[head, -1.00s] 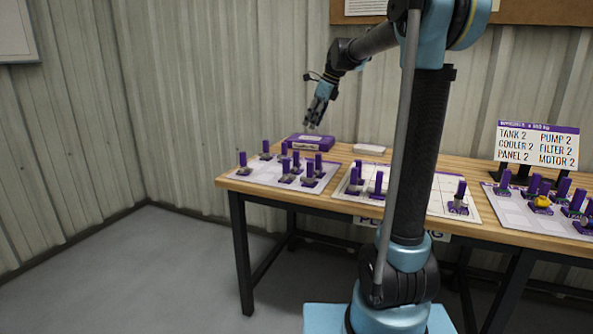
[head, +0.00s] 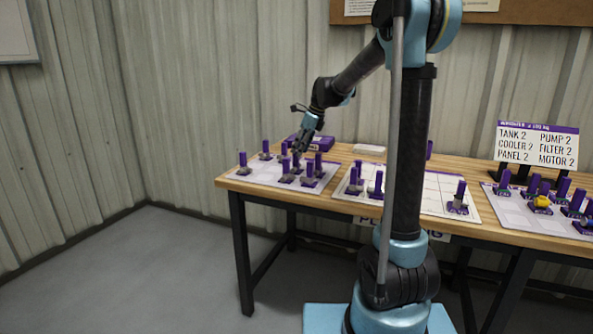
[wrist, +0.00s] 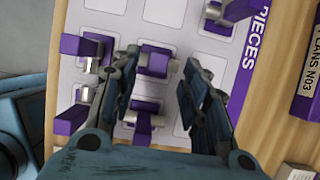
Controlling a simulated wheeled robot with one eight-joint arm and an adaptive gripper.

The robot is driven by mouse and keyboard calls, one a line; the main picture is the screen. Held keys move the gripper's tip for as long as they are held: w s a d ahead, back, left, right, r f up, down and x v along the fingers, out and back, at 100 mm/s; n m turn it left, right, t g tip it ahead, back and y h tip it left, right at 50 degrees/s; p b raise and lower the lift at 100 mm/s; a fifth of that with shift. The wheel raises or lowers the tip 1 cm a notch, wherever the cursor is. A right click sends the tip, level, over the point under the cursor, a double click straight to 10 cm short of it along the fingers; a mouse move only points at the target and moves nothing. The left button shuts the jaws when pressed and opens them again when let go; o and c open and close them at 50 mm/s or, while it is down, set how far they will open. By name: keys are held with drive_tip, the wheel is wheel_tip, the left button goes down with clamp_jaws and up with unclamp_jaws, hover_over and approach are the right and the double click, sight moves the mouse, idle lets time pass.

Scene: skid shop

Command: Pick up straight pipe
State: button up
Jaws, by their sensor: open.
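My gripper (head: 301,146) hangs fingers down over the left board (head: 236,177), which holds several purple-handled pieces. In the wrist view my gripper (wrist: 162,58) is open. A purple piece with a short grey cylinder (wrist: 156,62) shows between the fingertips; contact cannot be made out. A second such piece (wrist: 144,122) lies between the lower parts of the fingers. Another piece with a silvery cylinder (wrist: 84,48) stands to their left. I cannot tell for certain which piece is the straight pipe.
A purple box (head: 325,142) lies behind the left board. A middle board (head: 425,195) and a right board (head: 510,210) hold more purple-handled pieces. A sign (head: 537,146) stands at the back. The wooden table (head: 470,165) has bare strips between things.

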sight(296, 165)
drive_tip(key=x, duration=0.5)
drive_tip(key=shift+s+a, duration=0.1)
drive_tip(key=shift+s, duration=0.1)
drive_tip(key=shift+r, duration=0.1)
clamp_jaws()
